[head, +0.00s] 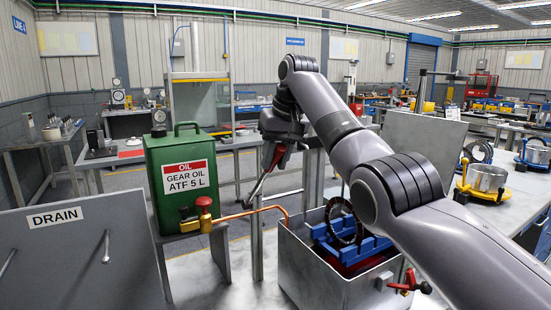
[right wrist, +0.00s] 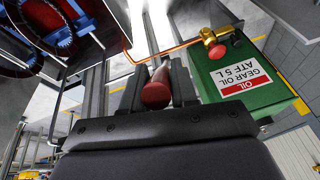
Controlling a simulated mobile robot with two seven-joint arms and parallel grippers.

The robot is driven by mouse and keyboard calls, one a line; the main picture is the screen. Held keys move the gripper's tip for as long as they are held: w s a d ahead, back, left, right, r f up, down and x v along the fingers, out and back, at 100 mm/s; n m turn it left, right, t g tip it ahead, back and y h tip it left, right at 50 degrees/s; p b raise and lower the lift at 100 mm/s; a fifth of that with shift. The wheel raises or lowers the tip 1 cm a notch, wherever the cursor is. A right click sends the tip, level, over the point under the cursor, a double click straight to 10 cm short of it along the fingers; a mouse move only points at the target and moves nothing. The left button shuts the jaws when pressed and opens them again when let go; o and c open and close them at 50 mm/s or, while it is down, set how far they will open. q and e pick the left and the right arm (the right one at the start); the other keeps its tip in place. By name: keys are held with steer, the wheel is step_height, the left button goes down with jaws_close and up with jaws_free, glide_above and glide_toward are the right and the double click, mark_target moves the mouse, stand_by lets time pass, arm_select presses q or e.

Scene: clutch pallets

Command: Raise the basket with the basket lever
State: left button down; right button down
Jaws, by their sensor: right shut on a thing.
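The basket lever (head: 257,188) is a metal bar with a red grip at its upper end. My right gripper (head: 275,154) is shut on the red grip, which also shows between its fingers in the right wrist view (right wrist: 155,92). The lever slants upward to the right. The blue basket (head: 378,248) sits low inside the grey tank (head: 322,278), with dark ring-shaped discs (head: 346,228) upright in it and red beneath. Part of the basket is hidden behind my right arm. In the right wrist view, discs (right wrist: 68,42) show at upper left. My left gripper is not in view.
A green gear oil can (head: 182,180) with a red-handled valve (head: 204,203) stands left of the lever. A copper pipe (head: 260,212) runs from it to the tank. A grey DRAIN panel (head: 80,260) is at front left. A red-handled tap (head: 408,284) juts from the tank's right side.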

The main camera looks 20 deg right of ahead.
mark_target(282, 143)
steer(key=shift+w+r, duration=0.1)
steer(key=shift+r, duration=0.25)
steer(key=c, duration=1.2)
jaws_free()
steer(key=shift+c, duration=0.2)
steer(key=shift+o, duration=1.4)
steer(key=shift+w, duration=0.1)
steer(key=shift+f, duration=0.15)
steer(key=shift+v, duration=3.6)
steer(key=shift+f, duration=0.15)
